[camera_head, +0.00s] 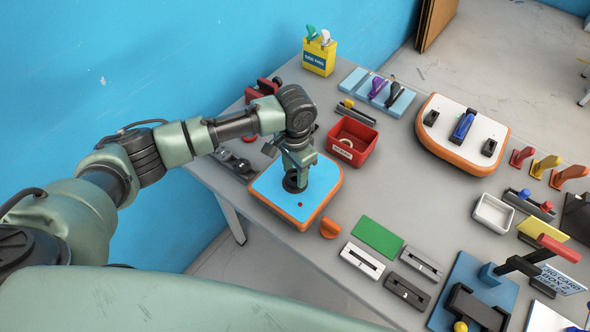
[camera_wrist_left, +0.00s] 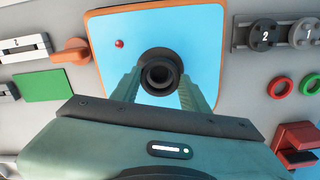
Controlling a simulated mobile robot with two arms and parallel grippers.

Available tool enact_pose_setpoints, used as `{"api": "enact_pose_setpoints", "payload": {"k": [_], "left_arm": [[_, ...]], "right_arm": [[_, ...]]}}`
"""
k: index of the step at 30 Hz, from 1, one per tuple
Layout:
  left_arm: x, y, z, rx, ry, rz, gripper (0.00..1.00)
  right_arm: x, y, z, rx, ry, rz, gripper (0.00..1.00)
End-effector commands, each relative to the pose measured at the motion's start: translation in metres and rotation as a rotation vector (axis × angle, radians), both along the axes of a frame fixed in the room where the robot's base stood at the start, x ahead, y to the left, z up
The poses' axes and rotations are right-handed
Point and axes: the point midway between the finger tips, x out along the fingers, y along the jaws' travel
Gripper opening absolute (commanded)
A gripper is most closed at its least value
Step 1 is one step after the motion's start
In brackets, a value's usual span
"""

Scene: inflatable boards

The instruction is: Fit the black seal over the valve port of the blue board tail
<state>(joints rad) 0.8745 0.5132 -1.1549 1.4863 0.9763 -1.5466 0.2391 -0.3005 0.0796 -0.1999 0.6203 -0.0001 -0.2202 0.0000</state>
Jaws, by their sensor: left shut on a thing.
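The blue board tail (camera_head: 268,186) with an orange rim lies flat on the grey table, and it also shows in the left wrist view (camera_wrist_left: 203,32). My left gripper (camera_head: 294,181) points down over the middle of the board. It is shut on the black seal (camera_wrist_left: 159,72), a round dark ring between its fingertips. In the head view the gripper largely hides the seal. The valve port is not clearly visible; the seal and fingers cover that part of the board. I cannot tell whether the seal is touching or seated on it. My right gripper is out of view.
A red bin (camera_head: 352,142) stands right of the board. An orange fin piece (camera_head: 330,228) lies near its front right corner. Red and green rings (camera_wrist_left: 296,88) lie beside it. A green plate (camera_head: 377,237) and a white-topped board (camera_head: 462,130) are farther right.

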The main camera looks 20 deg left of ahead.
Motion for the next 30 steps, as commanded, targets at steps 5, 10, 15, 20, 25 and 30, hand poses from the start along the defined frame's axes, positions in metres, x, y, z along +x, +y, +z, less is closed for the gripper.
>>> {"api": "enact_pose_setpoints", "payload": {"k": [5, 10, 15, 20, 25, 30], "left_arm": [[0.0, 0.0, -0.005, -0.001, 0.001, 0.0, 0.07], [0.0, 0.0, -0.009, -0.001, 0.0, 0.0, 0.07], [0.0, 0.0, -0.013, -0.001, 0.0, 0.0, 0.07], [0.0, 0.0, -0.018, -0.001, 0.0, 0.0, 0.07], [0.0, 0.0, -0.019, -0.001, -0.001, 0.0, 0.58], [0.0, 0.0, -0.019, -0.001, -0.001, 0.0, 0.7]], "right_arm": [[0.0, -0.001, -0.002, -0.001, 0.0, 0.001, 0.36], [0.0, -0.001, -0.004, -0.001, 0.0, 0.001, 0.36], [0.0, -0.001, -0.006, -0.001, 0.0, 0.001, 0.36], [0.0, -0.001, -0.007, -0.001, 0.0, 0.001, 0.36], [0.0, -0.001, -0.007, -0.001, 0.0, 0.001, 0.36], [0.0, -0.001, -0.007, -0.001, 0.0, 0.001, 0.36]]}}
